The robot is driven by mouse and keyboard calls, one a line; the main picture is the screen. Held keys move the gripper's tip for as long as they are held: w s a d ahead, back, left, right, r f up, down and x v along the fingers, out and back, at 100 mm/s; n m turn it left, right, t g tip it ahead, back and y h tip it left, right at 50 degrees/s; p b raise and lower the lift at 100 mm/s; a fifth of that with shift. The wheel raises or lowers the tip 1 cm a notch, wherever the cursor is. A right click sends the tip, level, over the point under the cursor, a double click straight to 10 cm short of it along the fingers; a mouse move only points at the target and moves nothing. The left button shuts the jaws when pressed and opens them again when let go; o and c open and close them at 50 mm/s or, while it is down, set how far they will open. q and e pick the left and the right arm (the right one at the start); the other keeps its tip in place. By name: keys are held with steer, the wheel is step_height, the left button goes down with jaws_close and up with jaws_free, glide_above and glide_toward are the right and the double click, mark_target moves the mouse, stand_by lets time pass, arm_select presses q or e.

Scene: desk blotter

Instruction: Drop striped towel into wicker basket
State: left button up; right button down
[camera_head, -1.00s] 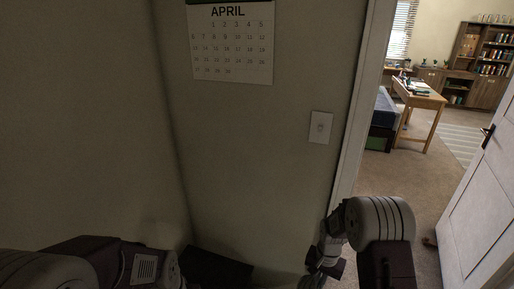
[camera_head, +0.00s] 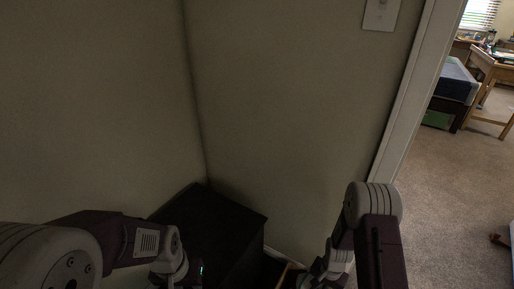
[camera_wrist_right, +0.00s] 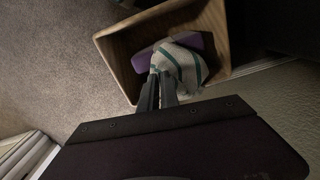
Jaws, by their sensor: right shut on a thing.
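The striped towel (camera_wrist_right: 187,68), pale with green stripes, is bunched at the tips of my right gripper (camera_wrist_right: 158,92), which is shut on it. In the right wrist view the towel is over the opening of the brown wicker basket (camera_wrist_right: 118,62). I cannot tell whether it touches the basket's inside. In the head view only a thin strip of the basket's rim (camera_head: 283,274) shows beside my right wrist. The towel is hidden there. My left forearm and wrist reach the bottom edge of the head view, and the left gripper's fingers are out of frame.
A purple thing (camera_wrist_right: 142,60) shows inside the basket by the towel. A black box-like piece (camera_head: 215,228) stands in the wall corner, left of the basket. A white door frame (camera_head: 408,100) rises at the right, with open carpet (camera_head: 440,215) beyond.

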step_height(320, 180, down, 6)
steer(key=b, duration=0.6)
steer(key=shift+r, duration=0.1)
steer(key=c, duration=0.9)
jaws_free()
steer(key=shift+o, duration=0.2)
steer(key=o, duration=0.6)
step_height(320, 180, up, 6)
steer(key=p, duration=0.5)
steer(key=shift+f, duration=0.25)
